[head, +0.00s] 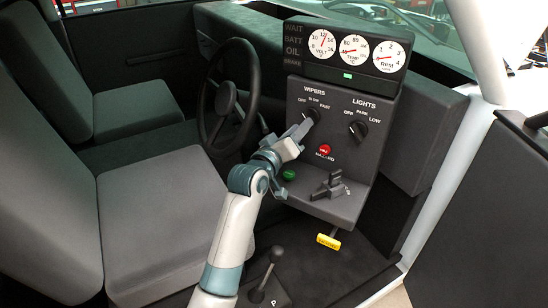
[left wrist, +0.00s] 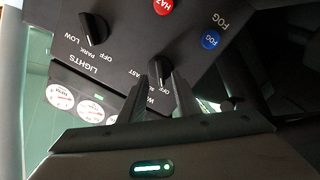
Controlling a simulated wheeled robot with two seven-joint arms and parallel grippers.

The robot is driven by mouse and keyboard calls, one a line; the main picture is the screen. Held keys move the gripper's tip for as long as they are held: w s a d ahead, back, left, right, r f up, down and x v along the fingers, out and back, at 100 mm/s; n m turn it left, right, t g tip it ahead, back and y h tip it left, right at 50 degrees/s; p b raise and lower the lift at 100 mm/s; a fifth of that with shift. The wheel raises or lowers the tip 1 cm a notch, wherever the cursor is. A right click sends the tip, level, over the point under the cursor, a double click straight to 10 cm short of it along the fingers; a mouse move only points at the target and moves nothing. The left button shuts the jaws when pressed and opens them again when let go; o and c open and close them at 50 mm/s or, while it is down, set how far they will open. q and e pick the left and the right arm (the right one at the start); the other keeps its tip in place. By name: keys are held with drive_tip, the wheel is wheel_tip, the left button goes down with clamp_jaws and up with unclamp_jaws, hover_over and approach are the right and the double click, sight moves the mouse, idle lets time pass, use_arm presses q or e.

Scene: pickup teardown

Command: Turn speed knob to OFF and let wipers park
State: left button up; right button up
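The black WIPERS speed knob (head: 312,115) is on the upper left of the dark dash panel, below its OFF, SLOW and FAST labels. It also shows in the left wrist view (left wrist: 158,71), where the panel appears upside down. My left gripper (head: 305,122) is at this knob. In the left wrist view its two dark fingers (left wrist: 161,88) stand apart, one on each side of the knob. I cannot tell whether they touch it. The fingers partly cover the knob and its labels, so its exact setting is unclear. My right gripper is not in view. The wipers cannot be made out.
The LIGHTS knob (head: 358,129) is right of the wiper knob. A blue FOG button (left wrist: 210,40) is nearby. The steering wheel (head: 248,95) stands close to the left.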

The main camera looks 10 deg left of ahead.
use_arm(q)
drive_tip(key=b+v, duration=0.3)
drive_tip(key=v, duration=1)
drive_tip(key=shift+s+b, duration=0.35)
drive_tip(key=shift+s, duration=0.05)
drive_tip(key=shift+a, duration=0.15)
drive_tip(key=shift+f, duration=0.1)
